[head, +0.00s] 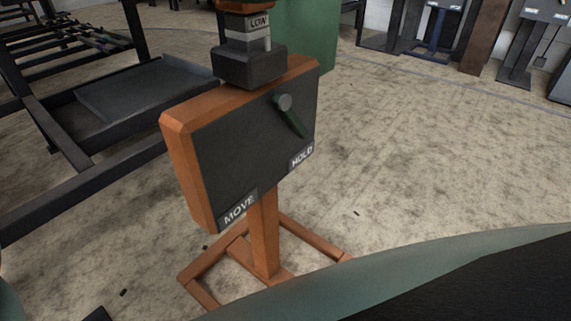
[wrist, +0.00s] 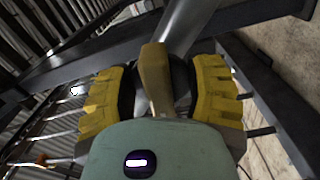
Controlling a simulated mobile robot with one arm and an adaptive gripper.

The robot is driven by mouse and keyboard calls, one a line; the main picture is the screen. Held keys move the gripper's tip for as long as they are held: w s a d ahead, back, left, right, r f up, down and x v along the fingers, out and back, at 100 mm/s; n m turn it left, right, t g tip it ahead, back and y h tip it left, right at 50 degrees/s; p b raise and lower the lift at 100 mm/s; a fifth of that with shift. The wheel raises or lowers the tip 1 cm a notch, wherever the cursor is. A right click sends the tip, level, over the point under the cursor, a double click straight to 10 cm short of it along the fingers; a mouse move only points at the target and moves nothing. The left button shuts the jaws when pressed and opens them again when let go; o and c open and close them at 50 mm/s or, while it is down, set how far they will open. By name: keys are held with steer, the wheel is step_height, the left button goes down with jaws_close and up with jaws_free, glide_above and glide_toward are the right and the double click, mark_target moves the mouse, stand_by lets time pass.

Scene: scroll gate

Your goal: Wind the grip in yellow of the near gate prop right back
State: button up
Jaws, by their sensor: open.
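In the wrist view a mustard-yellow grip (wrist: 155,75) stands up in the middle, between the two yellow-padded fingers of my gripper (wrist: 164,88). The fingers are apart, with dark gaps between the pads and the grip, and I cannot see them touching it. The lower end of the grip is hidden behind my gripper's teal body. A grey metal tube (wrist: 188,28) runs behind the grip. The head view shows neither the yellow grip nor my gripper.
In the head view an orange stand (head: 263,235) carries a dark panel (head: 240,150) with a green lever (head: 292,116) and MOVE and HOLD labels. A dark metal frame (head: 60,205) is at left. Open floor (head: 420,170) lies to the right.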

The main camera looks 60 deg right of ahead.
jaws_close()
stand_by(0.3)
steer(key=shift+f, duration=0.1)
steer(key=m+b, duration=0.2)
steer(key=m, duration=0.1)
steer(key=shift+a+f, duration=0.1)
steer(key=m, duration=0.4)
steer(key=shift+s, duration=0.1)
steer(key=m, duration=0.5)
steer(key=shift+a+f, duration=0.15)
steer(key=shift+a, duration=0.05)
steer(key=shift+a+m, duration=0.1)
steer(key=shift+m, duration=1.8)
